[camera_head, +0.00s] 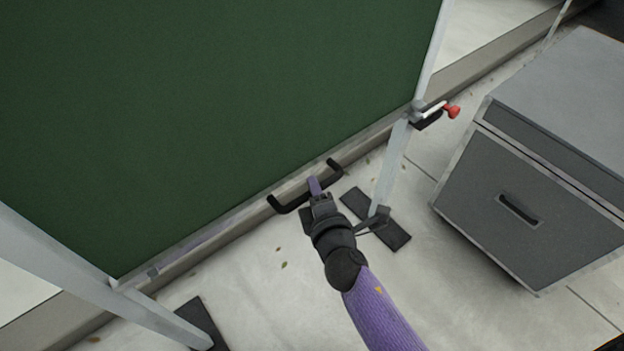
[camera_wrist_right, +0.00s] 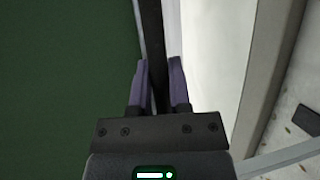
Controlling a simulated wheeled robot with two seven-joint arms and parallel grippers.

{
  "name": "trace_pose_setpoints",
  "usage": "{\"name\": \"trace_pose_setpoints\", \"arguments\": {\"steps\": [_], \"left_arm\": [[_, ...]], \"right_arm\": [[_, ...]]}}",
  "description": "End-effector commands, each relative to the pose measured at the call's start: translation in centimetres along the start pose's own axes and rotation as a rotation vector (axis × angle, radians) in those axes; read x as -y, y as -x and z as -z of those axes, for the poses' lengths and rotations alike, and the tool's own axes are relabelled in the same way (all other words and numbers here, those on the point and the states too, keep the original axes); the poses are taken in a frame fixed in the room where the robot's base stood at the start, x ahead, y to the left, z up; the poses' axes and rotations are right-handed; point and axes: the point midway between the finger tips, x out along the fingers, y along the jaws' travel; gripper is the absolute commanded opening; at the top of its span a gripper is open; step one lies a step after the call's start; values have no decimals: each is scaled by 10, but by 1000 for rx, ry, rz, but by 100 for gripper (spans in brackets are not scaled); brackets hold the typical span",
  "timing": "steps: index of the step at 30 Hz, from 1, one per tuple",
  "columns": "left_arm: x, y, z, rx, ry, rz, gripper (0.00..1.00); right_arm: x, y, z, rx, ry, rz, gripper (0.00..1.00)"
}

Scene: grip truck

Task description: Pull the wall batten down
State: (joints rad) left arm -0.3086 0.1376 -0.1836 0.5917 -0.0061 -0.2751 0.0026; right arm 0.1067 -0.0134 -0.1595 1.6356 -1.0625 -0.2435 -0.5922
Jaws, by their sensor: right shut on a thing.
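The wall batten (camera_head: 235,222) is a grey bar along the bottom edge of a large green panel (camera_head: 190,110). A black handle (camera_head: 290,204) sticks out from it. My right gripper (camera_head: 314,185) is at the middle of the handle, with its purple fingers closed on the bar. In the right wrist view, the fingers (camera_wrist_right: 158,85) lie on both sides of the dark handle bar (camera_wrist_right: 152,35). The part of the bar between the fingers is partly hidden. My left gripper is not in view.
Pale posts stand at the left (camera_head: 60,255) and right (camera_head: 393,165) of the panel, on dark feet. A red-tipped clamp (camera_head: 430,115) sits on the right post. A grey cabinet (camera_head: 530,220) stands at the right. The pale floor (camera_head: 270,300) below the handle is mostly clear.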

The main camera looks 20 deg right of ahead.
Motion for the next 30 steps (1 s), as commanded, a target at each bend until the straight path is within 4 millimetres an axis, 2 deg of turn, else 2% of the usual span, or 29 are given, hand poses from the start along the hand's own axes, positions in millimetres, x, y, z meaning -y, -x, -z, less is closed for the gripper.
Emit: {"name": "trace_pose_setpoints", "arguments": {"steps": [1,6,23,24,28,30], "left_arm": [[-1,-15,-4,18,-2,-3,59],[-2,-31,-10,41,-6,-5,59],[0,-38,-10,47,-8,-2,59],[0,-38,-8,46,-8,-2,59],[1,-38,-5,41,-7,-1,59],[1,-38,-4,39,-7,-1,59]], "right_arm": [[19,-4,3,-3,-1,4,0],[36,-7,4,-4,-1,-1,0],[45,-8,5,-5,-1,0,0],[45,-8,6,-5,-1,1,27],[44,-8,5,-5,-1,0,55],[44,-8,5,-4,-1,-1,58]]}}
